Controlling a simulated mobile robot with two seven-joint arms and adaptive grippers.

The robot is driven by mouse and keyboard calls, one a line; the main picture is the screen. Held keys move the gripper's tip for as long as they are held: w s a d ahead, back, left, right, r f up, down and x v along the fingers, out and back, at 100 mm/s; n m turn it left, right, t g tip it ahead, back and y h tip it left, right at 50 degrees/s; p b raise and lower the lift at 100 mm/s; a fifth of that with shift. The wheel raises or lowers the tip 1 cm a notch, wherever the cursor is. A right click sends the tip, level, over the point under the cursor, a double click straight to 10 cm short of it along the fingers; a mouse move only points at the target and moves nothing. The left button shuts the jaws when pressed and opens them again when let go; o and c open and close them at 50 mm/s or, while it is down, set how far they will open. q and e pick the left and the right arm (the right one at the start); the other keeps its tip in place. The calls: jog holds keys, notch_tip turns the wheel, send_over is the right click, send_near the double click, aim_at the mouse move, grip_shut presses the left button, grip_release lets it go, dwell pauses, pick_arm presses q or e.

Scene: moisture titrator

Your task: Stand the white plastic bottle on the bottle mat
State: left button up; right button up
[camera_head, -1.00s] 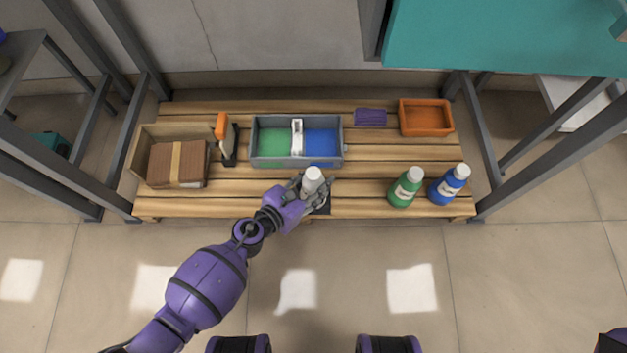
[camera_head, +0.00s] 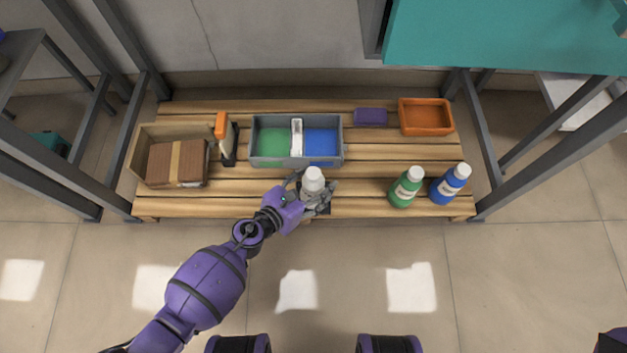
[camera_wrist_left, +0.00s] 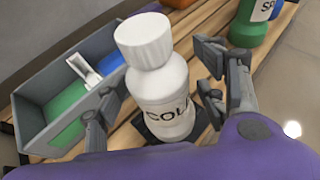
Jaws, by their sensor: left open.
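The white plastic bottle (camera_head: 313,180) stands upright near the bench's front edge, between the fingers of my left gripper (camera_head: 315,194). In the left wrist view the bottle (camera_wrist_left: 163,88) shows a ribbed white cap and dark lettering. My left gripper (camera_wrist_left: 160,108) is open there, with a finger on each side of the bottle. The dark bottle mat (camera_wrist_left: 150,135) shows under and beside the bottle's base. The base's lower edge is partly hidden, so its exact place on the mat is hard to tell. My right gripper is not in view.
A grey tray (camera_head: 254,155) with green and blue compartments lies behind the bottle. A green bottle (camera_head: 404,190) and a blue bottle (camera_head: 449,186) stand to the right. A cardboard box (camera_head: 142,155), an orange tray (camera_head: 426,131) and a purple block (camera_head: 370,117) are also on the slatted bench (camera_head: 365,150).

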pick_arm(q)
jog(key=shift+r, duration=0.1)
jog(key=shift+p+v, duration=0.35)
jog(key=shift+v, duration=0.6)
jog(key=shift+p+v, duration=0.6)
jog(key=shift+v, duration=2.4)
jog(key=v, duration=1.2)
